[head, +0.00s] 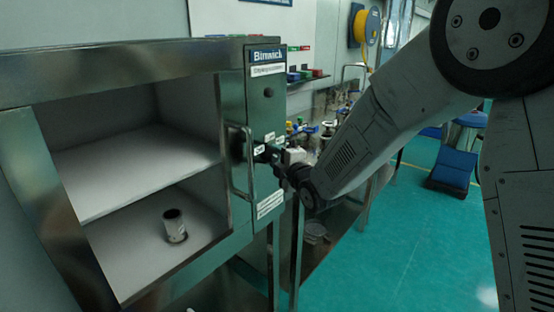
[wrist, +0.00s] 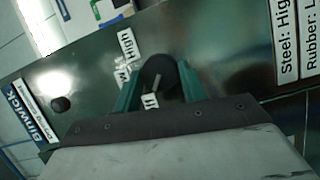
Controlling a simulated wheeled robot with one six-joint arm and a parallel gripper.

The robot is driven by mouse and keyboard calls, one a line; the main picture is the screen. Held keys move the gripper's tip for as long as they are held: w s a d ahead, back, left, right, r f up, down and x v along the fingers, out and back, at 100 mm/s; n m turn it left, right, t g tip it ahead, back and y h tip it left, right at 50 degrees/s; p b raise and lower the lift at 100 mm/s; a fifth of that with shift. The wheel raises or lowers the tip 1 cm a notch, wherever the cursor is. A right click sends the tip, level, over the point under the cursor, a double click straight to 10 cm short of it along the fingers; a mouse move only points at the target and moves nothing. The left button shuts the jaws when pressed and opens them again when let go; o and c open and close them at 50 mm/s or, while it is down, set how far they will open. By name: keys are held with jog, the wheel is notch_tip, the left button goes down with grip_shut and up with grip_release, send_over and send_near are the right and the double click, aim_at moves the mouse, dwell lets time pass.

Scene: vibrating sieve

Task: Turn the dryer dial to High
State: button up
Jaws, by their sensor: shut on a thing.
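The dryer (head: 110,62) is a metal cabinet with a "Binwick" sign, at the left in the head view. Its black round dial (wrist: 158,72) shows in the wrist view between the two green fingers of my gripper (wrist: 160,82), which is shut on it. A white mark on the dial appears to run toward a small label (wrist: 150,101) close to the palm. The "High" label (wrist: 127,42) and another, partly hidden label (wrist: 121,74) lie left of the dial. In the head view my gripper (head: 272,155) reaches the control panel, and the dial is hidden.
A vertical handle (head: 236,165) stands out just left of my gripper. The dryer's front is open, with a white shelf (head: 125,172) and a small cup (head: 175,228) below it. A cluttered bench is behind my arm.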

jog(key=m+g, duration=0.1)
jog(key=m, duration=0.1)
jog(key=m+g, duration=0.2)
jog(key=m, duration=0.1)
jog(key=shift+w+d+r+m, duration=0.1)
jog(key=shift+r+m, duration=0.2)
jog(key=m+g, duration=0.1)
jog(key=m, duration=0.1)
jog(key=m+g+y, duration=0.1)
jog(key=m, duration=0.1)
jog(key=shift+w+d+r, duration=0.1)
jog(key=shift+w+d, duration=0.1)
jog(key=m+g+y, duration=0.1)
jog(key=m+g, duration=0.1)
jog(key=m, duration=0.1)
jog(key=shift+w+d, duration=0.1)
jog(key=shift+w, duration=0.05)
jog(key=m+g+y, duration=0.1)
jog(key=m, duration=0.2)
jog(key=shift+w+d+m+g+y, duration=0.1)
jog(key=shift+w+m+g+y, duration=0.05)
jog(key=shift+m+g+y, duration=0.25)
dwell(0.4)
jog(key=o, duration=0.9)
jog(key=shift+o, duration=0.2)
